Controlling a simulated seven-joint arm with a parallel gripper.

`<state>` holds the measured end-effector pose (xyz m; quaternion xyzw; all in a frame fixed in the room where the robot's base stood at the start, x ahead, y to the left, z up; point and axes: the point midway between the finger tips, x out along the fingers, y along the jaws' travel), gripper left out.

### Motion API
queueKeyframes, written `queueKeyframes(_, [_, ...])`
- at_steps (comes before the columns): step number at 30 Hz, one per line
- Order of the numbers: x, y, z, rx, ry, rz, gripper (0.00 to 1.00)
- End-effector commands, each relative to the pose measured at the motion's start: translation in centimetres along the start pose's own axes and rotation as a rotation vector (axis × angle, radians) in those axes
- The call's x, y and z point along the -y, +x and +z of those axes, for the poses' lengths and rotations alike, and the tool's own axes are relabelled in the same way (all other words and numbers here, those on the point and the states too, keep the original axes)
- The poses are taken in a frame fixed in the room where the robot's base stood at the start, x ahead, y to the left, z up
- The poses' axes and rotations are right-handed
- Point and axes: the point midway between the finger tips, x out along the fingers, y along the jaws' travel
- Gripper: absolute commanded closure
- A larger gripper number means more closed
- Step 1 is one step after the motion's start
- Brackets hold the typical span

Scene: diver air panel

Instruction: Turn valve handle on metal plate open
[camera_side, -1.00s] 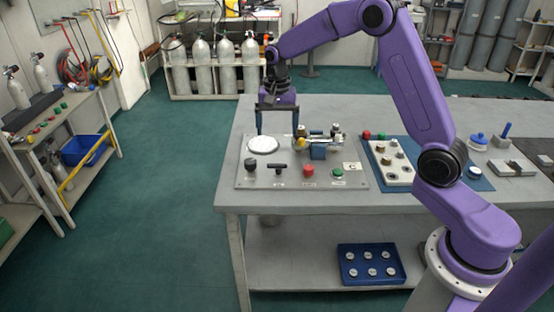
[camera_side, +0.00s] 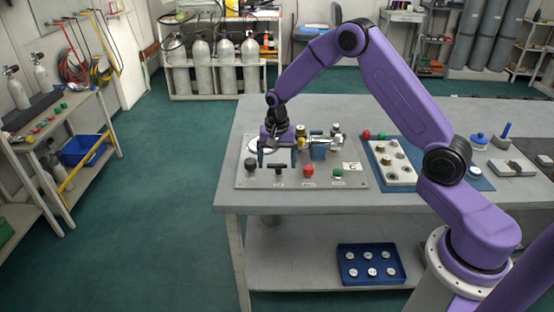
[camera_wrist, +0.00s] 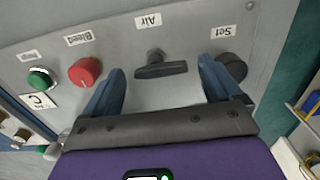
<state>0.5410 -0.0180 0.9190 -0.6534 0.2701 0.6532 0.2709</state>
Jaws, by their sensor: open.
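The metal plate (camera_side: 241,178) lies on the grey table. The valve handle, a black T-shaped bar on a short stem, stands near its front edge in the side view (camera_side: 278,169). In the wrist view the handle (camera_wrist: 161,70) sits below the label "Air", its bar running crosswise in the picture. My gripper (camera_side: 277,162) is open over the front part of the plate; in the wrist view (camera_wrist: 162,70) its blue fingers appear on either side of the bar, with gaps at both ends. I cannot tell the fingertips' exact height against the bar.
A red knob (camera_wrist: 84,71) labelled "Bleed", a green knob (camera_wrist: 40,79) and a black knob (camera_wrist: 231,67) labelled "Set" flank the handle. Behind stand a white gauge (camera_side: 254,145) and brass fittings (camera_side: 335,129). A blue mat (camera_side: 478,183) with parts lies right.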

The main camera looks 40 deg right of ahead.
Motion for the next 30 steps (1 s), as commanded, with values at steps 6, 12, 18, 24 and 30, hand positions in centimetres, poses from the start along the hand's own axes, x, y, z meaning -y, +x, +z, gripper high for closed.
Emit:
queueKeyframes(6, [0.00,-0.03,0.00,0.000,0.000,0.000,0.51])
queueKeyframes(12, [-0.01,-0.05,0.00,0.000,-0.002,0.001,0.65])
queueKeyframes(18, [-0.01,-0.07,0.00,0.000,-0.038,0.001,0.65])
queueKeyframes(24, [0.01,-0.11,0.03,0.000,-0.146,0.001,0.65])
queueKeyframes(30, [0.01,-0.10,0.15,0.000,-0.317,0.002,0.65])
